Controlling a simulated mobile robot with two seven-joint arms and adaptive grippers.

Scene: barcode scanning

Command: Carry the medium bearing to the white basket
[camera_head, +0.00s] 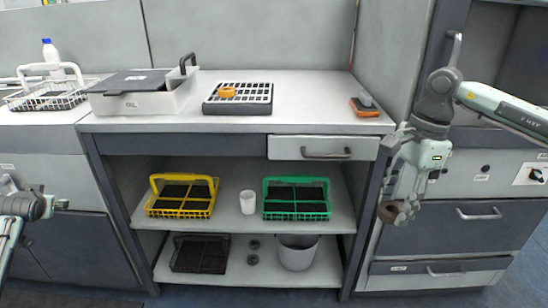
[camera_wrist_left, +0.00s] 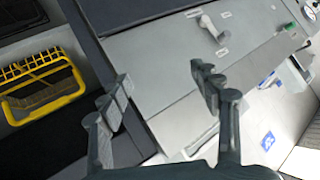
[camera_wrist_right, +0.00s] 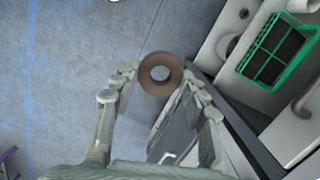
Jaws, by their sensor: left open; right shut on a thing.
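A brown ring-shaped bearing (camera_wrist_right: 145,76) is between the fingertips of my right gripper (camera_wrist_right: 158,82) in the right wrist view. The bearing also shows in the head view (camera_head: 388,213), held in the air right of the shelf unit, in front of the grey drawers. The white wire basket (camera_head: 68,99) stands on the counter at the far left of the head view, well away from the right gripper. My left gripper (camera_wrist_left: 160,78) is open and empty in the left wrist view; in the head view only part of my left arm shows at the left edge.
A grey box (camera_head: 145,102), a black rack with an orange ring (camera_head: 238,106) and an orange-grey device (camera_head: 364,107) sit on the counter. Yellow (camera_head: 183,213) and green (camera_head: 297,216) baskets and a white cup (camera_head: 248,202) stand on the shelf. The floor in front is free.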

